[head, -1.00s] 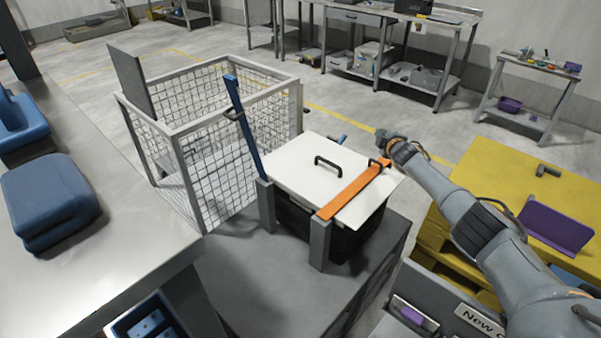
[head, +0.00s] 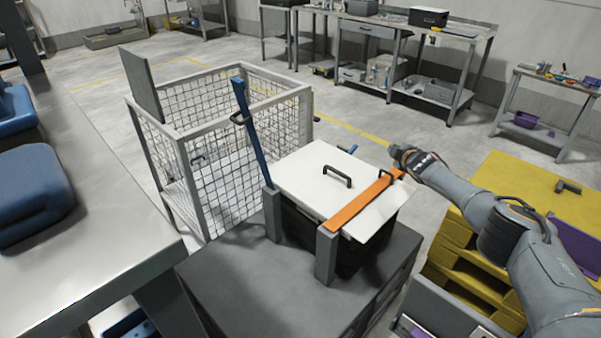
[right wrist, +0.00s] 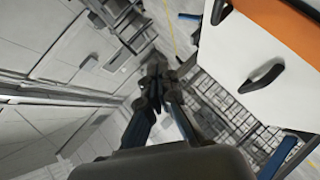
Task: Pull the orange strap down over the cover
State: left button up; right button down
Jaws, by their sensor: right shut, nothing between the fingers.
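The orange strap (head: 360,203) lies across the right part of the white cover (head: 315,178), from a grey post at the front toward the back edge. Its black handle (head: 385,174) is near the far end. The strap also shows at the upper right of the right wrist view (right wrist: 285,28). The cover sits on a black box (head: 345,258) and has a black handle (head: 337,176) in its middle. My right gripper (head: 396,153) is just beyond the strap's far end. It is shut and empty, with its fingers (right wrist: 155,80) apart from the strap. My left gripper is out of view.
A blue strap (head: 253,140) with a black handle stands upright left of the cover. A wire mesh cage (head: 215,145) is behind it. Yellow pallets (head: 515,205) are at the right, and a steel table (head: 90,235) is at the left.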

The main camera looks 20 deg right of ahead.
dwell(0.3)
jog(key=shift+s+f, duration=0.1)
jog(key=v, duration=1.2)
dwell(0.3)
